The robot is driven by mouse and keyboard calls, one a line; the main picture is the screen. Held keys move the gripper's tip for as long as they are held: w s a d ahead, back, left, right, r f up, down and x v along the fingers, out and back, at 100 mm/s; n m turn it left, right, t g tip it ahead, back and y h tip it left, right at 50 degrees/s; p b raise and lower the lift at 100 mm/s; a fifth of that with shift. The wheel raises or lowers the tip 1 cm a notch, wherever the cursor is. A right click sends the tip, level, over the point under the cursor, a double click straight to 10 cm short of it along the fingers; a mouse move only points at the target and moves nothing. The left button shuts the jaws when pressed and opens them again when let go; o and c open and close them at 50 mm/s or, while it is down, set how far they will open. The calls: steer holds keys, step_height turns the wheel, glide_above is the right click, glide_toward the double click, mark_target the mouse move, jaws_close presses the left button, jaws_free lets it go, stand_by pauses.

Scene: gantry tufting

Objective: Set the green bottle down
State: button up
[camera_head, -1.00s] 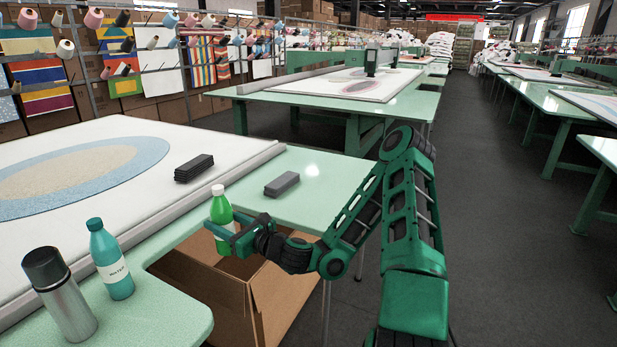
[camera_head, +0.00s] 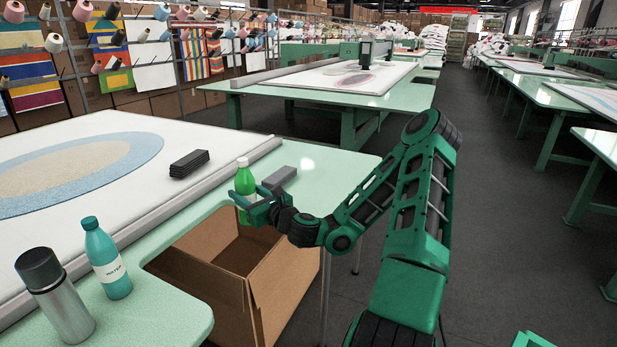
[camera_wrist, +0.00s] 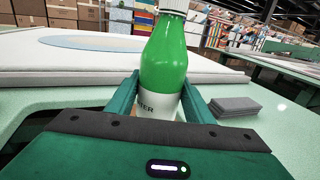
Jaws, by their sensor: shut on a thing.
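The green bottle (camera_head: 245,179) has a white cap and a white label, and it stands upright between my fingers. It also shows in the wrist view (camera_wrist: 164,62), with a finger on each side of it. My gripper (camera_head: 250,205) is shut on the bottle, near the edge of the light green table (camera_head: 325,173). The lower part of the bottle is partly hidden by my gripper. I cannot tell whether its base touches the table.
An open cardboard box (camera_head: 245,283) is below my gripper. A grey block (camera_head: 279,178) lies just behind the bottle, and a dark stack (camera_head: 189,163) lies on the white panel. A teal bottle (camera_head: 107,262) and a steel flask (camera_head: 60,303) stand at the left. The table's right part is clear.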

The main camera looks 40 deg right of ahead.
steer(key=s+d+r+m+g+h, duration=0.1)
steer(key=s+d+r+m+h, duration=0.25)
steer(key=d, duration=0.55)
steer(key=s+d+r+m+h, duration=0.2)
steer(key=d+r+h, duration=0.25)
steer(key=d, duration=0.45)
steer(key=d+f, duration=1.1)
steer(key=d, duration=0.1)
steer(key=shift+f, duration=0.15)
steer(key=shift+n, duration=0.25)
steer(key=o, duration=1.5)
steer(key=shift+f, duration=0.15)
